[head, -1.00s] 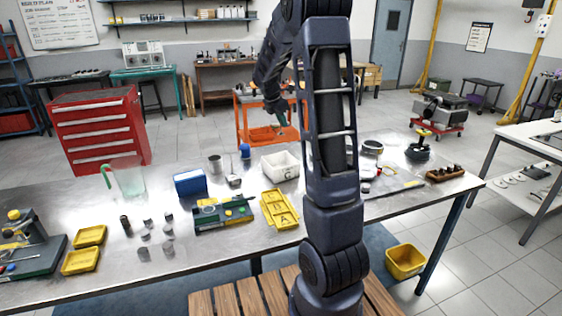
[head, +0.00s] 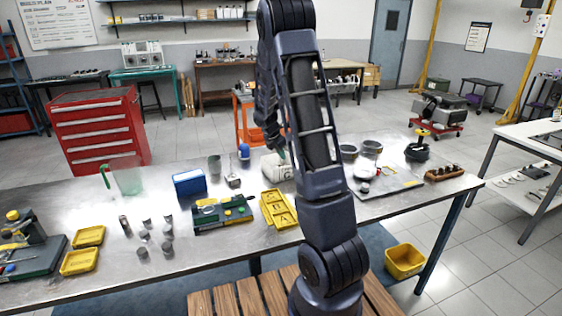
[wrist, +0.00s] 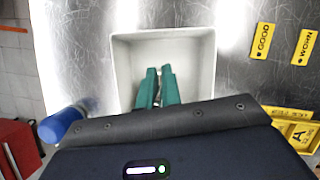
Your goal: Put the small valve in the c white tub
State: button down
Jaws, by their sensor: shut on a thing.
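The white tub (wrist: 122,75) is a square, open-topped box on the steel bench. It also shows in the head view (head: 270,170), partly covered by my arm. My gripper (wrist: 160,72) has green fingers and points down over the tub's opening in the wrist view. In the head view my gripper (head: 281,153) is at the tub, its tip partly hidden by my arm. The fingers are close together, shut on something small. The small valve is not clearly visible; what sits between the fingertips is too small to make out.
A blue-capped bottle (wrist: 60,125) stands left of the tub. Yellow lettered trays (wrist: 297,130) and yellow GOOD (wrist: 263,40) and WORN (wrist: 304,47) labels lie to its right. In the head view a blue box (head: 189,183) and several small metal cylinders stand farther left.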

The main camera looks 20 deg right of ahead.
jog(key=shift+f, duration=1.65)
jog(key=shift+f, duration=0.1)
jog(key=c, duration=1.6)
grip_release()
jog(key=v, duration=1.2)
jog(key=s+a+r+m+t+y, duration=0.1)
jog(key=s+r+m, duration=0.45)
jog(key=s, duration=0.25)
jog(key=s+a+r+m+y, duration=0.1)
jog(key=s+r+m, duration=0.4)
jog(key=s+r, duration=0.3)
jog(key=s+a+m, duration=0.1)
jog(key=s+m, duration=0.2)
jog(key=s, duration=0.4)
jog(key=s+a+m+t+y, duration=0.1)
jog(key=s+m, duration=0.3)
jog(key=s, duration=0.3)
jog(key=s+a+r+m+t+y, duration=0.1)
jog(key=s+m, duration=0.3)
jog(key=s, duration=0.3)
jog(key=shift+a, duration=0.2)
